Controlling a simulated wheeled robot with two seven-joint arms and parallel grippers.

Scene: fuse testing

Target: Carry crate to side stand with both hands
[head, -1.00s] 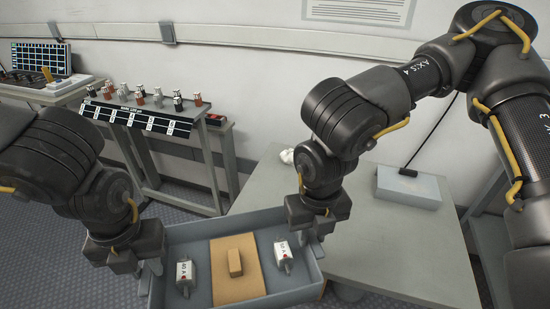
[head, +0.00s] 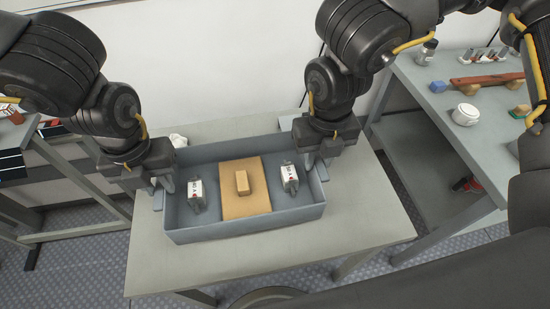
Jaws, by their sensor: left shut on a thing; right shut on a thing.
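The grey-blue crate (head: 245,229) is level in the middle of the head view, over the pale grey side stand (head: 350,235). I cannot tell whether its underside touches the top. Inside are a white fuse (head: 196,192) at left, a tan block (head: 242,183) on a tan pad (head: 243,208) in the centre, and another white fuse (head: 290,178) at right. My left gripper (head: 160,190) is shut on the crate's left end. My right gripper (head: 316,163) is shut on its right end. The fingertips are partly hidden by the gripper bodies and the crate walls.
A crumpled white item (head: 178,140) lies behind the crate's left end. A workbench (head: 425,105) at right holds a white round container (head: 466,114), a brown bar (head: 487,81) and small blocks. Another table stands at left. The stand's front and right parts are clear.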

